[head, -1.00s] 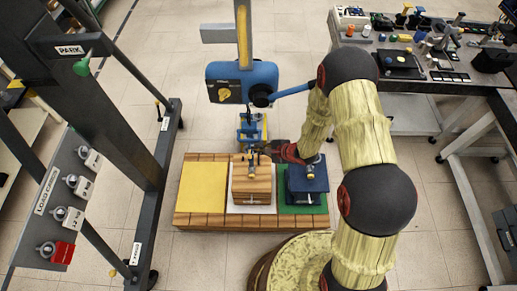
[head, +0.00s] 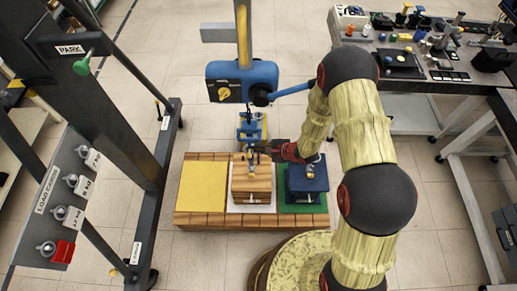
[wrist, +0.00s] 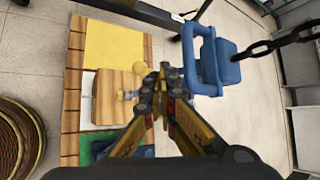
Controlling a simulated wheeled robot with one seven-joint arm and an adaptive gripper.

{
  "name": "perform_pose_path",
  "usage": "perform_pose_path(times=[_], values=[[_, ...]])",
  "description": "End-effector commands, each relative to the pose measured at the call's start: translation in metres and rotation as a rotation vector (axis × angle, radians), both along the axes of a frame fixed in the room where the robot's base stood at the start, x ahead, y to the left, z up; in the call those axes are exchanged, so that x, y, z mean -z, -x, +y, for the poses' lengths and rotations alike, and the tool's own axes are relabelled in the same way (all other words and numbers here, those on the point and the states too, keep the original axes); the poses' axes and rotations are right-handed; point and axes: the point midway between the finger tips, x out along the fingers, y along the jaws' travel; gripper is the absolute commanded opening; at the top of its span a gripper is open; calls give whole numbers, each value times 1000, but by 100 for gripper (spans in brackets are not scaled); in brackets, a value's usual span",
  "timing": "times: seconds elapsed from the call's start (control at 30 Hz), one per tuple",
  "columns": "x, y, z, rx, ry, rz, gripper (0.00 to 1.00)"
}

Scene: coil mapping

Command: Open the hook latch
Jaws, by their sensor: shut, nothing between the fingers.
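The blue hook assembly (head: 250,130) hangs below the hoist, above the back edge of the wooden platform. In the wrist view the blue hook frame (wrist: 188,62) is just right of my fingertips. I cannot make out the latch or whether it is open. My gripper (head: 257,149) is shut and empty, close to the near side of the hook and above the wooden block. In the wrist view my gripper (wrist: 160,85) has its fingertips together, slightly left of the blue frame. I cannot tell whether they touch it.
The wooden block (head: 250,190) and a dark blue block (head: 306,190) stand on the platform, beside an empty yellow square (head: 203,188). The blue hoist body (head: 240,82) is above. A chain (wrist: 280,40) runs at the wrist view's right. A dark frame (head: 110,115) stands left.

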Motion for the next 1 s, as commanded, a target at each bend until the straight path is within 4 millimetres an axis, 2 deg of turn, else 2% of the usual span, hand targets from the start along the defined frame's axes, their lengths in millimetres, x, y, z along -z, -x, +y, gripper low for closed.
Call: perform_pose_path(times=[0.6, 0.77, 1.0], values=[[-18, 1, -3, 1, 0, -1, 0], [-32, 10, -15, 2, 0, -1, 0], [-65, 31, -45, 4, 0, -2, 0]])
